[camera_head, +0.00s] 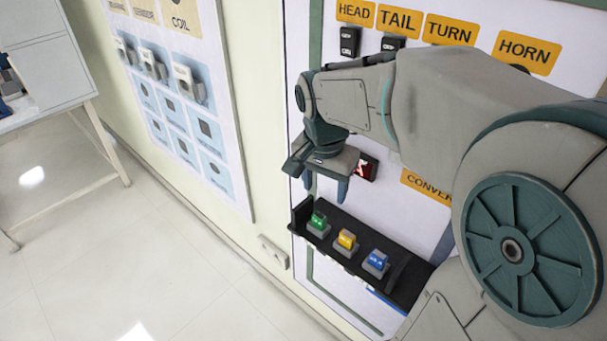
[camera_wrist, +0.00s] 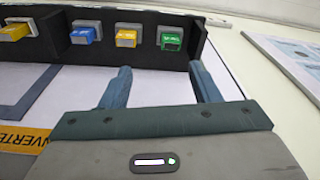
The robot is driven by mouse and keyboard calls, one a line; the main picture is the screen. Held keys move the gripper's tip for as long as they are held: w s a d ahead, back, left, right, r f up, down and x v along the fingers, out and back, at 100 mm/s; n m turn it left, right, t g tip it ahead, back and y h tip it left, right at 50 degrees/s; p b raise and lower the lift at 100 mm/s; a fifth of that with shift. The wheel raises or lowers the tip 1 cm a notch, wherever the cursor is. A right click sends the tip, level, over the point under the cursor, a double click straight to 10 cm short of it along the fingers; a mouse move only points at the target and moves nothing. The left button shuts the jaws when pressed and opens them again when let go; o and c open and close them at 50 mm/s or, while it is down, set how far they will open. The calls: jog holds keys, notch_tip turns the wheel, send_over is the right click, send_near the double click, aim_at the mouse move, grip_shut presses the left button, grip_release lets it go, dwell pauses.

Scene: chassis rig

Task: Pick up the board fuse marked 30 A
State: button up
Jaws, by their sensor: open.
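A green fuse (camera_head: 317,223), a yellow fuse (camera_head: 346,240) and a blue fuse (camera_head: 376,262) sit in grey holders in a row on a black shelf (camera_head: 410,285). Their markings are too small to read, so I cannot tell which is 30 A. The wrist view shows the green (camera_wrist: 171,40), yellow (camera_wrist: 127,38) and blue (camera_wrist: 84,35) fuses, plus an orange one (camera_wrist: 14,33) at far left, hidden in the head view. My gripper (camera_head: 325,184) is open and empty above the shelf's green end. In the wrist view its fingertips (camera_wrist: 160,68) stop short of the fuses, with green between their lines.
The shelf has a raised end wall (camera_wrist: 200,40) close beside the green fuse. The white panel (camera_head: 345,215) with orange labels stands behind it. A wall socket (camera_head: 273,251) is to the left. A white table (camera_head: 45,75) stands far left; floor between is clear.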

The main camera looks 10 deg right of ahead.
notch_tip(320, 180, up, 2)
jog(key=w+m, duration=0.2)
send_over(319, 216)
notch_tip(319, 216, down, 8)
jog(key=shift+s+d+f+p, duration=0.1)
jog(key=shift+d+p, duration=0.05)
jog(key=shift+p, duration=0.3)
jog(key=shift+f+p, duration=0.3)
jog(key=shift+f, duration=2.45)
jog(key=shift+a, duration=0.2)
jog(key=c, duration=1.1)
jog(key=shift+o, duration=0.2)
